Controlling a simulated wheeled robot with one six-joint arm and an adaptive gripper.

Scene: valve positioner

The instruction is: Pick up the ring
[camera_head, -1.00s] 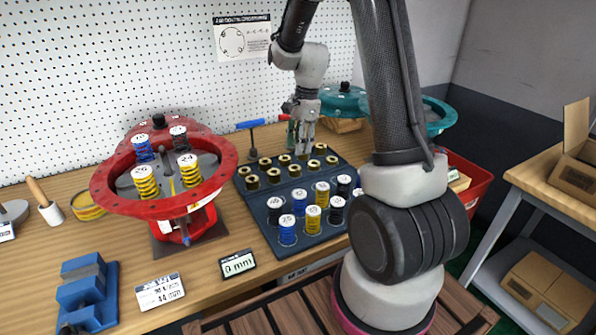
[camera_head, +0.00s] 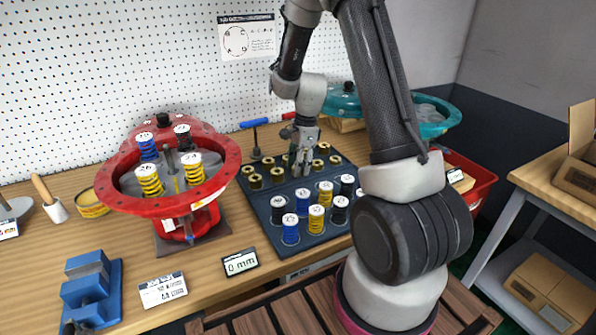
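Several small brass rings (camera_head: 277,176) stand in rows at the back of a dark tray (camera_head: 262,211) on the wooden bench. The task does not say which ring is meant. My gripper (camera_head: 301,171) points down among these rings, near the middle of the rows, with its fingertips low over the tray. It hides the part of the tray behind it. The fingers are small and dark here, so I cannot tell whether they are apart or whether a ring is between them.
Blue, yellow and black springs with white caps (camera_head: 316,218) fill the tray's front. A red actuator housing (camera_head: 216,182) with springs stands left, a teal one (camera_head: 433,126) behind my arm. A blue-handled tool (camera_head: 255,125) stands behind the tray. A display (camera_head: 240,262) lies in front.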

